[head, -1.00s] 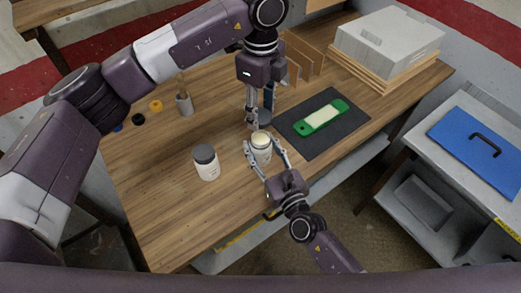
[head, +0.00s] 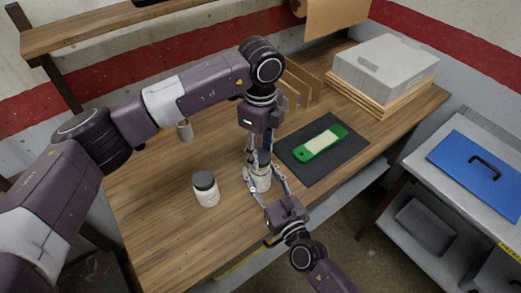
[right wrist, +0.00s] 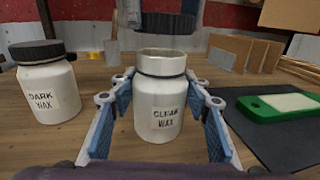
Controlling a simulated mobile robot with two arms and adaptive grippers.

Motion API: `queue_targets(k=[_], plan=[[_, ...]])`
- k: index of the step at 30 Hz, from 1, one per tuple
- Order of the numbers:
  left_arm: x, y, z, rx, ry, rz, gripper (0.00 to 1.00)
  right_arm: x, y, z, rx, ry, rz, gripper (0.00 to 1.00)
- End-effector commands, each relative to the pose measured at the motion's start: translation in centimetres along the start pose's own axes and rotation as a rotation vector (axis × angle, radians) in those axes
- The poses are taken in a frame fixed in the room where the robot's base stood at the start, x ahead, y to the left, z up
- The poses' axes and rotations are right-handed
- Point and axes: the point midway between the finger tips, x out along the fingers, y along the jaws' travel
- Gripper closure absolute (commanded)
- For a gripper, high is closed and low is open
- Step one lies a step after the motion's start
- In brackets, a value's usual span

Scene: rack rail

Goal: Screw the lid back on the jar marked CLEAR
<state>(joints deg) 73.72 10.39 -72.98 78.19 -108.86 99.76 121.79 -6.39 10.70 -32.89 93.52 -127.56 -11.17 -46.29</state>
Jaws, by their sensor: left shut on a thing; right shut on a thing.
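The white jar marked CLEAR WAX (right wrist: 158,108) stands upright and open on the bench; it also shows in the head view (head: 261,182). My right gripper (head: 263,173) is shut around its body, one blue-padded finger on each side in the right wrist view. A dark lid (right wrist: 167,23) hangs just above the jar's mouth with a gap between them. My left gripper (head: 258,154) is shut on this lid from above, and its fingers partly hide it in the head view.
A closed jar marked DARK WAX (right wrist: 48,85) stands to the left, also in the head view (head: 206,190). A dark mat (head: 322,152) with a green-framed piece (head: 320,142) lies to the right. A grey case (head: 385,72) sits on boards at the back right.

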Motion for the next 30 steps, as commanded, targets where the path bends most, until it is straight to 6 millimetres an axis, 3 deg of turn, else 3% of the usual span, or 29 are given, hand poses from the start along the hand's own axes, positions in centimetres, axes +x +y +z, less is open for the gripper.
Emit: queue_targets(k=[10,30], plan=[[1.7,0.0,0.0,0.000,0.000,0.000,0.70,0.0,0.0,0.0,0.001,0.001,0.000,1.00],[2.0,0.0,0.0,0.000,0.000,0.000,0.70,0.0,0.0,-0.1,0.001,0.001,0.000,1.00]])
